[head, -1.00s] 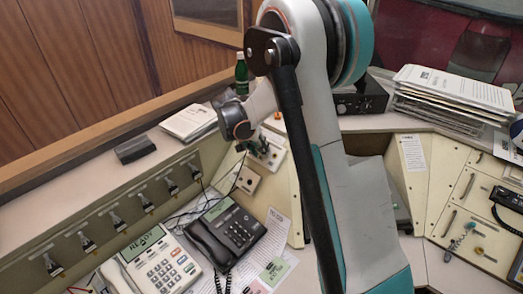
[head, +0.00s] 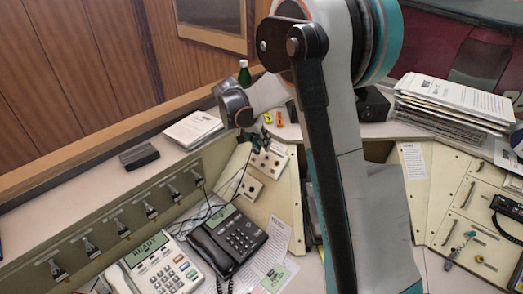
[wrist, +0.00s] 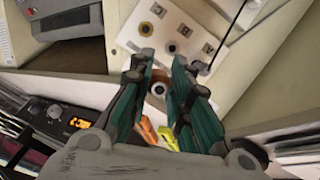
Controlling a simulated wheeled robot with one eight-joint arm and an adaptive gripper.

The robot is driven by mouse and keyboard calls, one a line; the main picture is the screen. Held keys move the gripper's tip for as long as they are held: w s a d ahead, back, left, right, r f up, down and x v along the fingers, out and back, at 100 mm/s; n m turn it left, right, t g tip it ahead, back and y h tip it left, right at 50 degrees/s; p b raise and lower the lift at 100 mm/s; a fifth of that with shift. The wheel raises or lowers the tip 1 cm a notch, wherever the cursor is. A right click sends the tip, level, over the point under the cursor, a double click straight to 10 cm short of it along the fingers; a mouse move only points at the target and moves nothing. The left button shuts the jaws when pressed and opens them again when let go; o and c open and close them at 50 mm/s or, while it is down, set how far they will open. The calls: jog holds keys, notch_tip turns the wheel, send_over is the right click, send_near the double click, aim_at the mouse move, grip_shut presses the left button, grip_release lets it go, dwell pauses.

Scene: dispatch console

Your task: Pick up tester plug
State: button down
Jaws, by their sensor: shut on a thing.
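My gripper (head: 262,137) is above the cream jack panel (head: 270,162) in the head view. The wrist view shows its green-padded fingers (wrist: 160,82) closed in on a small round brownish piece with a dark centre, which I take to be the tester plug (wrist: 158,89). The fingers hide much of it, and in the head view it is too small to make out.
A dark phone (head: 238,236) and a light phone (head: 155,268) sit left of my arm. Small yellow and orange pieces (head: 279,118) and a green bottle (head: 244,73) stand behind the gripper. Paper stacks (head: 455,100) lie at the right. A thin dark cord runs near the panel.

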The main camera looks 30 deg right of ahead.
notch_tip(320, 180, up, 14)
jog(key=p, duration=0.3)
jog(key=shift+f, duration=0.25)
